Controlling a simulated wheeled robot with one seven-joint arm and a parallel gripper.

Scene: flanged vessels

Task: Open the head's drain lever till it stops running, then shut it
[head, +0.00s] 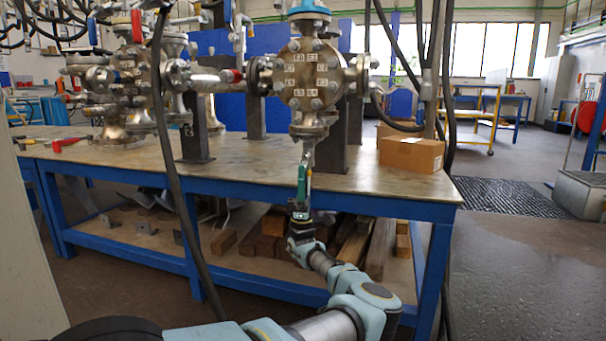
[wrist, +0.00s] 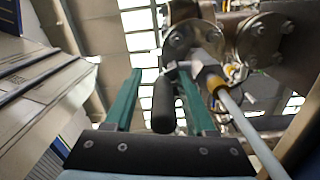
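The flanged head (head: 312,78) with its ring of bolts stands on a dark post over the bench. In the wrist view, the drain lever's black grip (wrist: 163,104) hangs between my green fingers, with room on both sides. My gripper (head: 304,168) is just below the head's bottom fitting (head: 310,130), by the bench's front edge; it also shows in the wrist view (wrist: 160,98). The fingers are open and not closed on the grip. The lever is too small to make out in the head view. I cannot see whether anything runs from the drain.
The steel-topped blue bench (head: 250,160) carries another flanged vessel (head: 122,85) at left and a cardboard box (head: 411,153) at right. A pale tube with a yellow collar (wrist: 219,88) passes close to my right finger. Dark cables hang in front of the bench.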

